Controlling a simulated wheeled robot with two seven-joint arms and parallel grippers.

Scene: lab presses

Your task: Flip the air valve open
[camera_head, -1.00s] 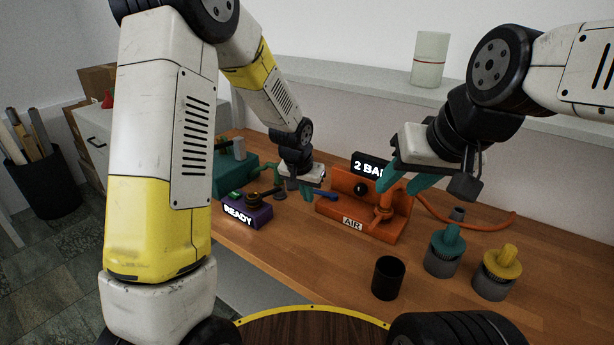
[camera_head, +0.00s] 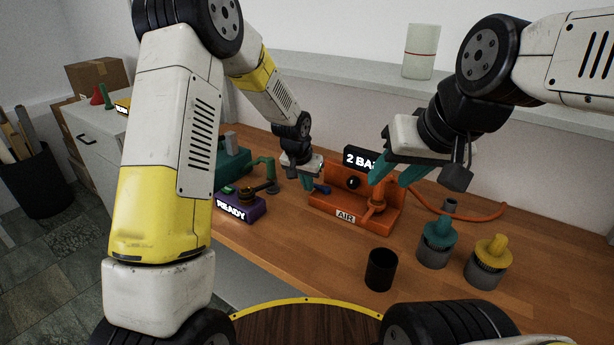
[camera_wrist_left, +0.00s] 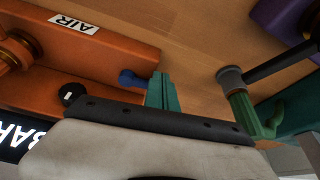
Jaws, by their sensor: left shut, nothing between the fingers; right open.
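The orange air unit (camera_head: 335,205), labelled AIR, stands on the wooden bench with a lit "2 BAR" display (camera_head: 357,159). A small blue lever (camera_head: 322,188) sticks out at its left side and also shows in the left wrist view (camera_wrist_left: 131,78). My left gripper (camera_head: 308,184) is shut and empty, its teal fingers (camera_wrist_left: 163,92) pointing down right beside the blue lever. They look close to or against the lever's end; contact is not certain. My right gripper (camera_head: 395,175) is open and empty above the unit's right part, near its orange fitting (camera_head: 376,206).
A purple box reading READY (camera_head: 238,207) and a green device (camera_head: 232,160) stand to the left. A black cup (camera_head: 381,270), a teal-topped part (camera_head: 437,240) and a yellow-topped part (camera_head: 489,260) stand at the front right. An orange hose (camera_head: 455,213) runs right.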

